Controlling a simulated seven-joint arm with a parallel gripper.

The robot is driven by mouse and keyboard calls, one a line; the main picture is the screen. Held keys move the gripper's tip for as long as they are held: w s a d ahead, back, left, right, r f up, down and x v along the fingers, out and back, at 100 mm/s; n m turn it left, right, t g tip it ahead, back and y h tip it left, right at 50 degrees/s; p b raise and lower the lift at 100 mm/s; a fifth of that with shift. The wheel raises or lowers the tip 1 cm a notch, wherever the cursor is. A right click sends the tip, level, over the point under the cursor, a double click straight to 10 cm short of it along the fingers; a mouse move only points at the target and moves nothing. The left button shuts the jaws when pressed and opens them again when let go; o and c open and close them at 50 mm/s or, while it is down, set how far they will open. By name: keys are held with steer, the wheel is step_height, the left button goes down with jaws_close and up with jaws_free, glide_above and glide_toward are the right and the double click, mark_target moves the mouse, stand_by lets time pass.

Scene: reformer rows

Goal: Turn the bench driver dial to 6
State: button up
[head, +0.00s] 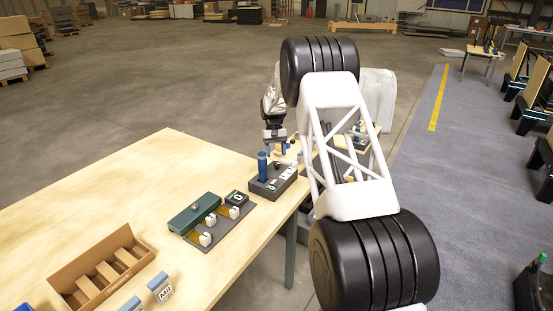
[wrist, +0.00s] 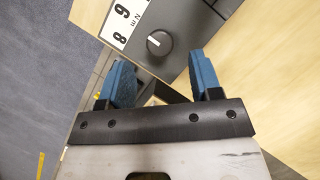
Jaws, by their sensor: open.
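The bench driver (head: 272,184) is a dark box on the wooden table, with a blue upright cylinder on its left side. In the wrist view its dial (wrist: 160,43) is a round black knob with a white pointer line, on a grey panel. A white label (wrist: 122,20) with large black digits lies to the left of the dial and is partly cut off. My gripper (wrist: 163,75) is open, with blue fingers; the dial shows beyond the fingertips, roughly between them, not gripped. In the head view my gripper (head: 276,149) is above the far end of the driver.
A green and grey fixture (head: 192,213) with several white-tagged pieces lies on the table (head: 130,190) left of the driver. An open cardboard tray (head: 70,284) and small blue-and-white boxes (head: 160,287) are nearer. My own arm hides part of the table's right side.

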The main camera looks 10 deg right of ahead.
steer(key=shift+v, duration=1.85)
steer(key=shift+r, duration=0.1)
steer(key=s+a+r+t, duration=0.2)
steer(key=s+r, duration=1)
steer(key=s, duration=0.4)
steer(key=s+a+r+t, duration=0.1)
steer(key=s+r, duration=1)
steer(key=s, duration=0.5)
steer(key=s+a+f+t, duration=0.1)
steer(key=s+f+t, duration=0.1)
steer(key=s, duration=1.6)
steer(key=s+f+t, duration=0.1)
steer(key=s+t, duration=0.1)
steer(key=s, duration=1.7)
steer(key=shift+s+a+f, duration=0.2)
steer(key=shift+a+f, duration=0.2)
